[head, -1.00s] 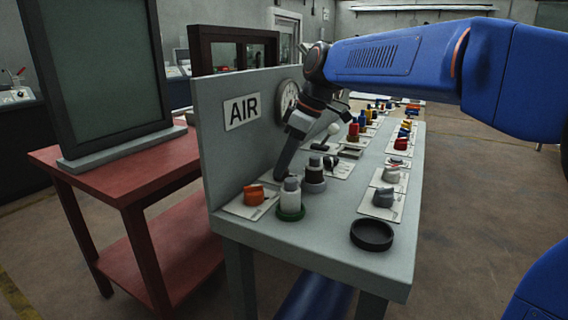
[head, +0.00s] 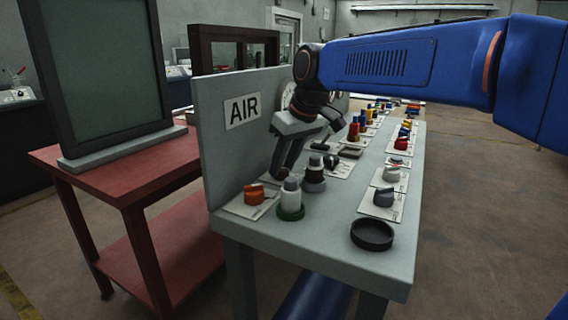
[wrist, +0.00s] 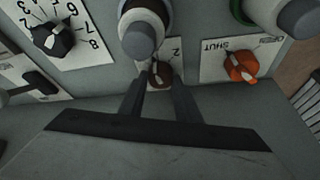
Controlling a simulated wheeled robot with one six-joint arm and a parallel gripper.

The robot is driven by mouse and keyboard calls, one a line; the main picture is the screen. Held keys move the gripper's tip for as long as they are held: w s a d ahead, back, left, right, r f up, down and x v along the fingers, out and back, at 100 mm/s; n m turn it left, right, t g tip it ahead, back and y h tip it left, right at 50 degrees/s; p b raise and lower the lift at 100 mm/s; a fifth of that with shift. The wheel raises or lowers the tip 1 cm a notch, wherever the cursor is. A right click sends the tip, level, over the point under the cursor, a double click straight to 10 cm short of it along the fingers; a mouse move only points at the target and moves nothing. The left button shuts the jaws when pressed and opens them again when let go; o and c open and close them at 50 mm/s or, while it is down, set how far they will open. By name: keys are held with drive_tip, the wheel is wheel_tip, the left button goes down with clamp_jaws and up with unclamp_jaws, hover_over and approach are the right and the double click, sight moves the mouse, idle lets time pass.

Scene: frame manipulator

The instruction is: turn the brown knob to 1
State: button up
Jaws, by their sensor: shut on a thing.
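The small brown knob (wrist: 160,76) sits low in the wrist view on a white plate, with a pale pointer mark on it. A "2" is printed on the plate above it; the rest of the scale is hidden. My gripper (wrist: 160,86) has its two fingers on either side of the knob and is shut on it. In the head view my gripper (head: 280,174) reaches down to the bench beside the upright panel. The knob is mostly hidden there behind the fingers and nearby parts.
An orange knob (wrist: 240,66) on a "SHUT" plate is close on the right in the wrist view. A grey-capped post (wrist: 141,34) stands close above the brown knob. A black numbered knob (wrist: 53,40) is at left. A dark round dish (head: 372,235) lies at the bench's near end.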

drive_tip(key=shift+a+m+t+h, duration=0.1)
drive_tip(key=shift+m+t+h, duration=0.25)
drive_tip(key=shift+m, duration=0.85)
drive_tip(key=o, duration=1.1)
drive_tip(key=shift+c, duration=0.2)
drive_tip(key=shift+s+r, duration=0.1)
drive_tip(key=v, duration=1.7)
drive_tip(key=shift+a+r, duration=0.15)
drive_tip(key=shift+r, duration=0.05)
